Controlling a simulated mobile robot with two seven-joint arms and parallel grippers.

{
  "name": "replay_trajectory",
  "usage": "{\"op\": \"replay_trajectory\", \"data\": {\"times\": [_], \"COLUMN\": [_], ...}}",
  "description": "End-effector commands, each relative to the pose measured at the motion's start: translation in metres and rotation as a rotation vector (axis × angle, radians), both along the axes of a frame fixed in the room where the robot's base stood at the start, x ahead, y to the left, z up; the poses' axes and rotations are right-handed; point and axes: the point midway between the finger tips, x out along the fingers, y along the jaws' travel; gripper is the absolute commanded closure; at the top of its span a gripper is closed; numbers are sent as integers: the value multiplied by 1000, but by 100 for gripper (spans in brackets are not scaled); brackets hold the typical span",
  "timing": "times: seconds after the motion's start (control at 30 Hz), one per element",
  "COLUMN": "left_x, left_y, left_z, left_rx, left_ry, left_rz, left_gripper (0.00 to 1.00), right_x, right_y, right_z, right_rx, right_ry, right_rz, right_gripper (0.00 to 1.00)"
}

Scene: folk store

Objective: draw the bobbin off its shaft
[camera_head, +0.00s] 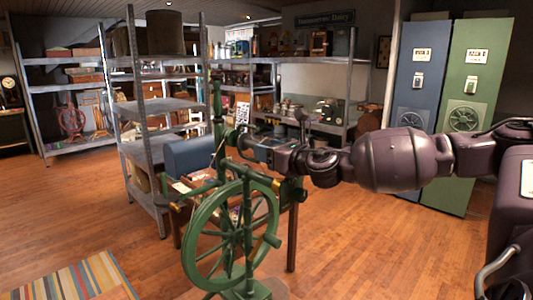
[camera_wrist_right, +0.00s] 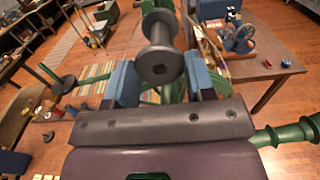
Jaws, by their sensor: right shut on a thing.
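The green spinning wheel (camera_head: 206,276) stands upright in the middle of the head view. My right gripper (camera_head: 238,143) reaches in from the right to its upper part, above the wheel rim. In the right wrist view, the dark grey bobbin (camera_wrist_right: 158,32) lies between the two blue-padded fingers of my right gripper (camera_wrist_right: 161,82), which is shut on it. The bobbin's near end flange faces the camera and shows a dark hole with no shaft coming out. Its far end runs to the top edge, so I cannot tell whether it is still on the shaft. My left gripper is not in view.
A wooden table (camera_wrist_right: 268,62) with small items stands close behind the wheel. A grey metal shelf (camera_head: 150,130) is behind it to the left. Blue (camera_head: 421,85) and green (camera_head: 466,185) lockers stand at the right. A striped rug (camera_head: 75,282) lies front left; wooden floor is open in front.

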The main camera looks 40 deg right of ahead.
Motion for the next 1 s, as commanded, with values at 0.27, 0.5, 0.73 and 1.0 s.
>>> {"op": "replay_trajectory", "data": {"times": [0.27, 0.5, 0.73, 1.0], "left_x": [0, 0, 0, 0], "left_y": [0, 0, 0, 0], "left_z": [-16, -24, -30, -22], "left_rx": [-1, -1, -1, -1], "left_ry": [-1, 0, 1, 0], "left_rz": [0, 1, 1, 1], "left_gripper": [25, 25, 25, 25], "right_x": [-14, -26, -36, -49], "right_y": [0, -3, -3, -3], "right_z": [-3, -2, -3, 1], "right_rx": [-3, -4, -4, -3], "right_ry": [3, 2, 3, 4], "right_rz": [2, -2, 0, -1], "right_gripper": [62, 62, 62, 62]}}
